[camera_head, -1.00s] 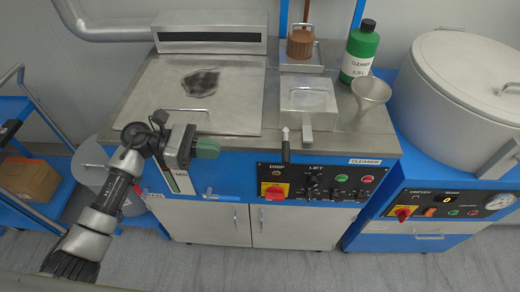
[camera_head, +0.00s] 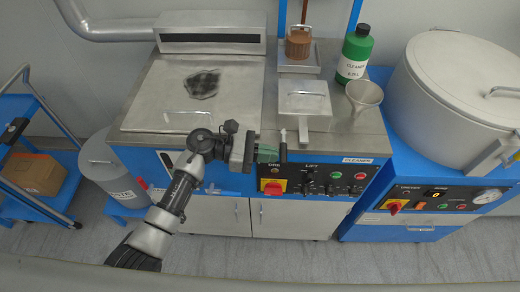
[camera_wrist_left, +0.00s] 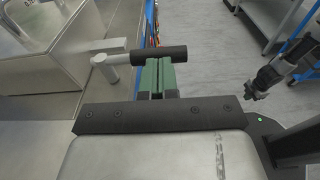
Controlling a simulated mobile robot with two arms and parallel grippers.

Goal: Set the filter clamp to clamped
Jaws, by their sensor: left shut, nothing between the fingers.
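What looks like the filter clamp is a lever with a pale metal pivot and a black handle (camera_head: 283,152), at the machine's front edge below the metal filter box (camera_head: 304,98). The handle points out over the front panel. In the left wrist view the black handle (camera_wrist_left: 172,53) lies across the view, with its pale post to the left. My left gripper (camera_head: 268,153) is shut and empty, its green fingers just left of the handle. In the wrist view the fingertips (camera_wrist_left: 155,68) are close to the handle; I cannot tell if they touch. My right gripper (camera_wrist_left: 259,91) seems to show at the right, too small to read.
The control panel (camera_head: 315,181) with knobs and a red switch is just below the handle. A funnel (camera_head: 364,96) and a green cleaner bottle (camera_head: 355,50) stand at the right of the top. A large grey lidded drum (camera_head: 460,78) is further right. The floor in front is clear.

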